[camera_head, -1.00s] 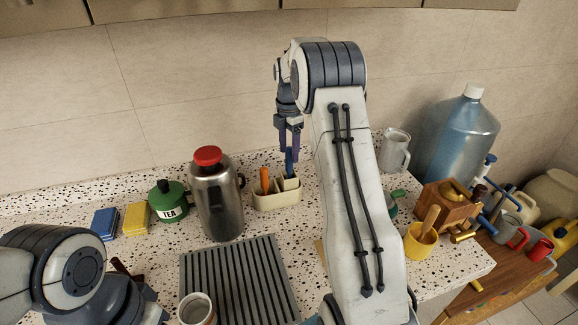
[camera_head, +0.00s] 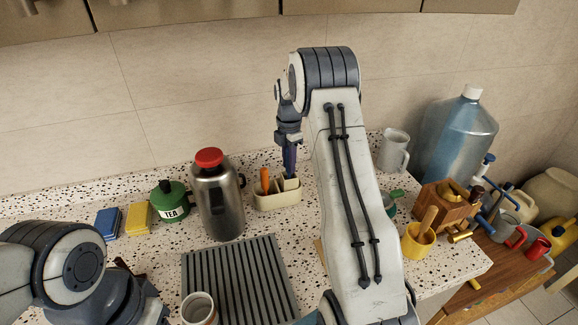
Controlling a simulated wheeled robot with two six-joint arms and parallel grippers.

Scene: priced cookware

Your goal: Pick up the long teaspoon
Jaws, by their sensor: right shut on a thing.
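A cream utensil caddy (camera_head: 278,200) stands on the speckled counter by the back wall. An orange-handled utensil (camera_head: 265,181) sticks up from its left part. My right gripper (camera_head: 290,168) points down over the right part of the caddy and is shut on the blue-handled utensil there. The fingers largely cover that handle, and its lower end is hidden in the caddy, so I cannot see a spoon bowl. My left arm shows at the lower left, but its gripper is not in view.
A steel canister with a red lid (camera_head: 217,200) stands just left of the caddy. A green tea pot (camera_head: 170,202) is further left. A ribbed grey mat (camera_head: 240,280) lies in front, with a cup (camera_head: 198,308). A yellow pot (camera_head: 418,240) and wooden box (camera_head: 446,206) stand right.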

